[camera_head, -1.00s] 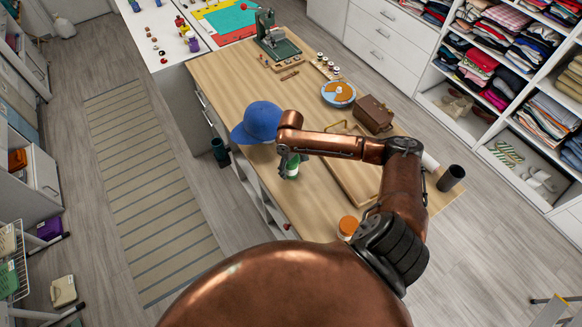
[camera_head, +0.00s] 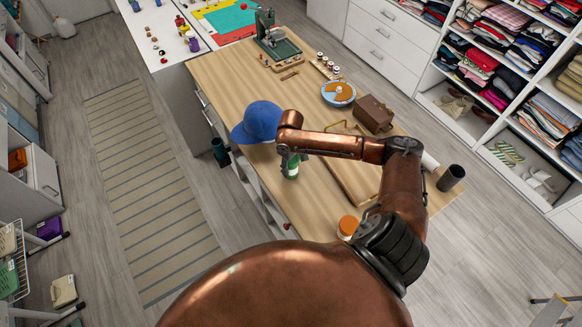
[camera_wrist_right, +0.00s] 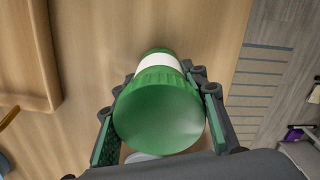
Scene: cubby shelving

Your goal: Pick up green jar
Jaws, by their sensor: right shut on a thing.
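The green jar (camera_head: 292,170) has a green lid and a white band. It is at the left edge of the wooden table in the head view, below my right gripper (camera_head: 288,160). In the right wrist view, the jar's green lid (camera_wrist_right: 160,112) fills the space between the two fingers of my right gripper (camera_wrist_right: 160,120), which is shut on it. The wood surface shows behind the jar; I cannot tell whether its base touches it. My left gripper is not in view.
A blue cap (camera_head: 258,122) lies just behind the gripper on the table (camera_head: 235,70). A wooden tray (camera_head: 350,178), a brown box (camera_head: 373,114), an orange-lidded jar (camera_head: 347,226) and a dark cup (camera_head: 451,178) are to the right. The striped rug's floor area (camera_head: 145,180) is clear.

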